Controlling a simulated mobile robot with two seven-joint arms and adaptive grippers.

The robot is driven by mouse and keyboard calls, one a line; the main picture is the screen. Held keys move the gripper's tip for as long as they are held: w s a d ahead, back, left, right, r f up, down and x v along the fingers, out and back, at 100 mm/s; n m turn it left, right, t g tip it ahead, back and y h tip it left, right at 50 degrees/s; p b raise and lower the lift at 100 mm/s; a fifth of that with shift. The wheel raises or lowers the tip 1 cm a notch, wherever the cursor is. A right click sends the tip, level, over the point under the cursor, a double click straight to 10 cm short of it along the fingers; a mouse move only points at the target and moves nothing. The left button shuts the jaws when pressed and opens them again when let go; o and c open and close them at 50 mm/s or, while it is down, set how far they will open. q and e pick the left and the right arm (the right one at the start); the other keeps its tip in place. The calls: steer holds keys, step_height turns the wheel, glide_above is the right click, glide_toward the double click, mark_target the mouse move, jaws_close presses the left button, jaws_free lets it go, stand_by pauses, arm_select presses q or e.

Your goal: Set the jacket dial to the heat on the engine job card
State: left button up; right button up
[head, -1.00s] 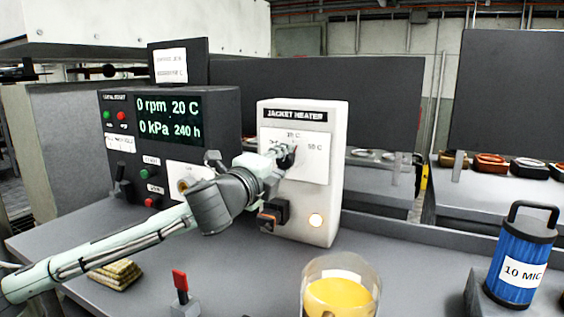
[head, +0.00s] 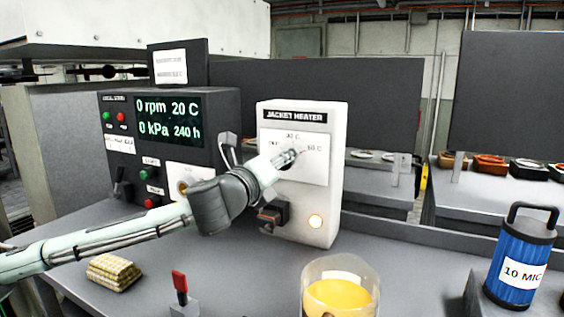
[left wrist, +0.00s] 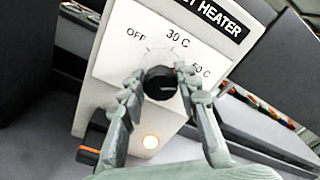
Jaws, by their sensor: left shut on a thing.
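The white jacket heater box (head: 335,190) stands on the bench in the head view. Its panel carries a black dial, clear in the left wrist view (left wrist: 160,83), with marks OFF, 30 C and a right-hand mark that looks like 50 or 60 C. My left gripper (head: 289,158) is shut on the dial, one finger on each side. A thin red mark shows beside the fingertips towards the right-hand mark, but the exact setting is hard to tell. A white card (head: 170,66) stands on the dark board above the display; its print is too blurred to read. My right gripper is not in view.
The display box (head: 225,115) left of the heater reads 0 rpm, 20 C. A lamp (head: 315,221) glows below the dial, beside a black switch (head: 272,215). A yellow-filled beaker (head: 340,293), red-handled lever (head: 180,283), folded cloth (head: 113,271) and blue filter (head: 520,262) are nearer.

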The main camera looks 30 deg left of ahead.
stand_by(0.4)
arm_select(q)
steer(key=o, duration=1.2)
steer(key=s, duration=0.7)
steer(key=shift+s+d, duration=0.2)
steer(key=shift+s, duration=0.05)
steer(key=shift+f, duration=0.1)
